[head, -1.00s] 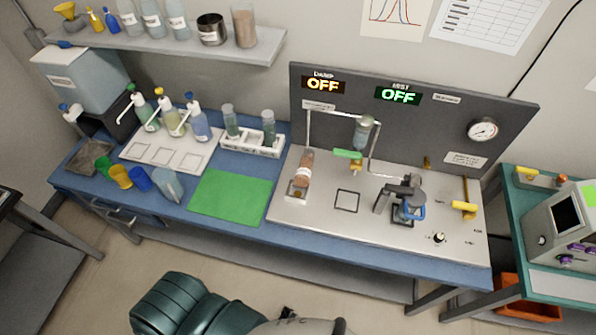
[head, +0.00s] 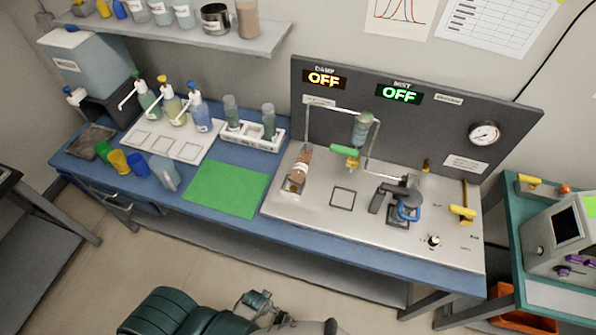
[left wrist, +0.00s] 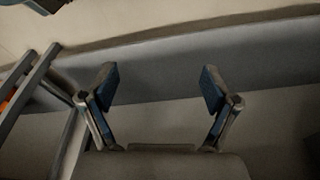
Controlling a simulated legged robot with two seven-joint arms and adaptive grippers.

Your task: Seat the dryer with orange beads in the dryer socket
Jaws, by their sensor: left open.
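A clear cylinder of orange-brown beads, the dryer (head: 301,164), stands at the left end of the grey bench panel. Its lower end is at a small pale holder (head: 292,188), which looks like the dryer socket; I cannot tell whether it is fully seated. Two tubes with grey-green contents (head: 231,116) (head: 268,122) stand in a white rack (head: 250,138) to the left. My left gripper (left wrist: 160,82) is open and empty in the left wrist view, away from the dryer. My right gripper is not seen.
A green mat (head: 227,190) lies clear on the blue bench. Right of the dryer are a bent metal tube (head: 370,142), a black clamp-like fixture (head: 400,200) and a yellow valve handle (head: 463,214).

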